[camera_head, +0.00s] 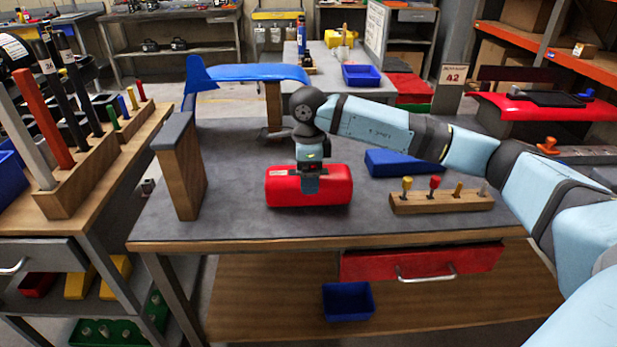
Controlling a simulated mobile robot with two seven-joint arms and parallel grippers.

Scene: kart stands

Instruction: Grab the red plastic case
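The red plastic case (334,191) lies on the grey top of the workbench (235,215), near its middle. My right arm reaches in from the right, and my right gripper (310,184) points down at the case from above. One finger shows in front of the case's near face; the other finger is hidden, so I cannot tell whether it is closed on the case. My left gripper is not in view.
A wooden block with several coloured pegs (442,201) and a blue wedge (400,163) lie to the right of the case. An upright wooden block (182,175) stands at the left. A blue curved panel (247,73) on a stand is behind. Bare benchtop surrounds the case.

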